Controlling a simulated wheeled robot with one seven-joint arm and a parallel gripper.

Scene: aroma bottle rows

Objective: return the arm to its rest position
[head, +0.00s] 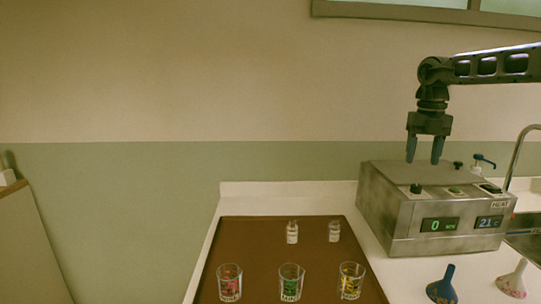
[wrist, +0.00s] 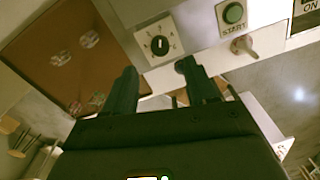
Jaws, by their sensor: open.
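My gripper (head: 424,150) hangs fingers-down from the arm that reaches in from the right. It is open and empty, above the metal heating box (head: 435,222) in the head view. In the wrist view, my gripper (wrist: 158,82) shows its two dark fingers apart with nothing between them. Beyond them is a panel with a black knob (wrist: 159,45) and a green START button (wrist: 233,14).
A brown tray (head: 262,242) holds two small bottles (head: 292,232) (head: 334,231) behind three glasses, with red (head: 230,283), green (head: 291,283) and yellow (head: 351,282) contents. A faucet (head: 517,155) rises at far right.

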